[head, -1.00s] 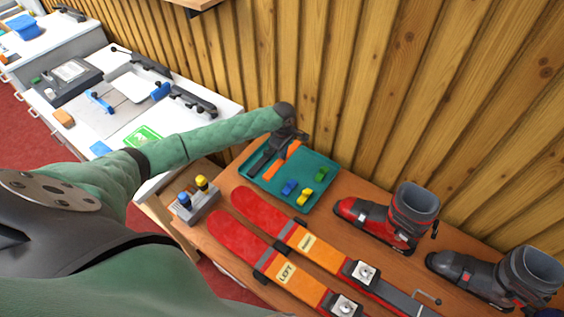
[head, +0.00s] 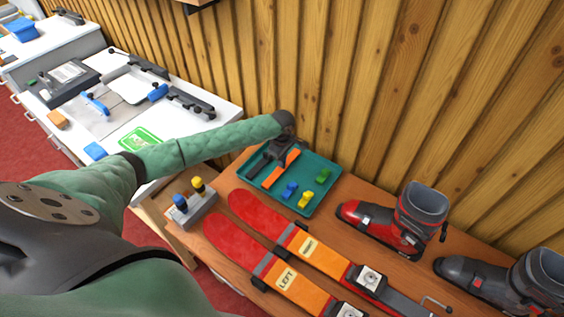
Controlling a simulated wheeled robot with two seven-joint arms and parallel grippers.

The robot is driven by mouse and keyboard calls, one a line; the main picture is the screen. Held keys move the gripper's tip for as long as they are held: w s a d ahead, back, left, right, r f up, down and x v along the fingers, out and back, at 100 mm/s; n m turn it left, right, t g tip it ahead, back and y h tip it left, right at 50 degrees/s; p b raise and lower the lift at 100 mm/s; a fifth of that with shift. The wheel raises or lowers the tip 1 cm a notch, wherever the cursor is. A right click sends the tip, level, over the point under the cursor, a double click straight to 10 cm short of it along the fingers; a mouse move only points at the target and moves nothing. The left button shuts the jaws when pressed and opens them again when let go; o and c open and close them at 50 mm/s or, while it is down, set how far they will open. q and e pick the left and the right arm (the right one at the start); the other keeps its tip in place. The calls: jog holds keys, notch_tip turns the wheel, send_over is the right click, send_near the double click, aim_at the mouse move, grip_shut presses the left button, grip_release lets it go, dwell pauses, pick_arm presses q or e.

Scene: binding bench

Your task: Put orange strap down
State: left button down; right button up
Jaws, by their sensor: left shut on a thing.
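The orange strap (head: 281,170) is at the upper part of the teal tray (head: 320,195) on the wooden bench in the head view. My left gripper (head: 270,165) is over the tray, shut on the strap. My arm and gripper hide part of the strap and the tray's back left corner. I cannot tell whether the strap touches the tray floor. My right gripper is not in view.
Blue (head: 289,190), yellow (head: 306,200) and green (head: 323,176) pieces lie in the tray. Two red and orange skis (head: 240,243) lie in front. Ski boots (head: 400,225) stand right. A grey block with two knobs (head: 192,208) sits left. The plank wall is close behind.

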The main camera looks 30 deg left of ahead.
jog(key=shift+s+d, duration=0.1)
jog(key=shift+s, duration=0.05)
pick_arm(q)
jog(key=c, duration=1.5)
grip_release()
jog(key=shift+f, duration=0.1)
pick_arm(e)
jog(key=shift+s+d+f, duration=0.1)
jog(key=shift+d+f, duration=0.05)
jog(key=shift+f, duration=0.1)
